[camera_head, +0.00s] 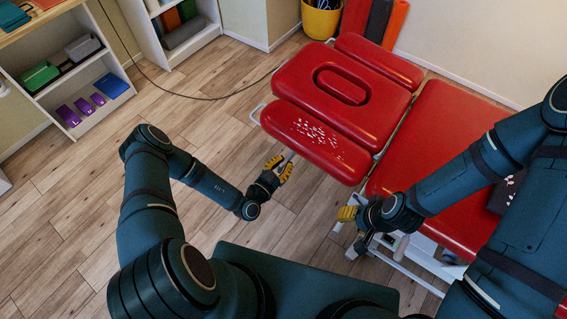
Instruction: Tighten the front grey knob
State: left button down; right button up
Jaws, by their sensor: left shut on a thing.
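A red padded treatment table stands right of centre, its head part made of several cushions. My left gripper (280,168) is at the front edge of the worn red cushion (318,143). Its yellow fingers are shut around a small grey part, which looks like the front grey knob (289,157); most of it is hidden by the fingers. My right gripper (348,213) is by the near corner of the long red cushion (432,155), apart from the left one. Its fingers are seen edge-on, so their opening is unclear.
White frame bars (408,268) and grey fittings show under the table near my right wrist. A dark cable (190,97) lies across the wooden floor. Shelves (78,82) stand at left, and a yellow bin (321,20) at the back. The floor at left is clear.

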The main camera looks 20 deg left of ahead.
pick_arm(q)
jog(key=shift+m, duration=0.3)
jog(key=m, duration=0.2)
jog(key=shift+m+p, duration=0.35)
jog(key=shift+m, duration=0.05)
jog(key=m+p, duration=0.1)
jog(key=m, duration=0.3)
jog(key=shift+d+m, duration=0.15)
jog(key=shift+m, duration=0.15)
jog(key=m+p, duration=0.2)
jog(key=m, duration=0.3)
jog(key=shift+f, duration=0.1)
jog(key=shift+f+m+p, duration=0.1)
jog(key=shift+m+p, duration=0.7)
jog(key=shift+m, duration=1.4)
jog(key=c, duration=1)
grip_release()
jog(key=shift+f, duration=0.1)
jog(key=shift+d, duration=0.1)
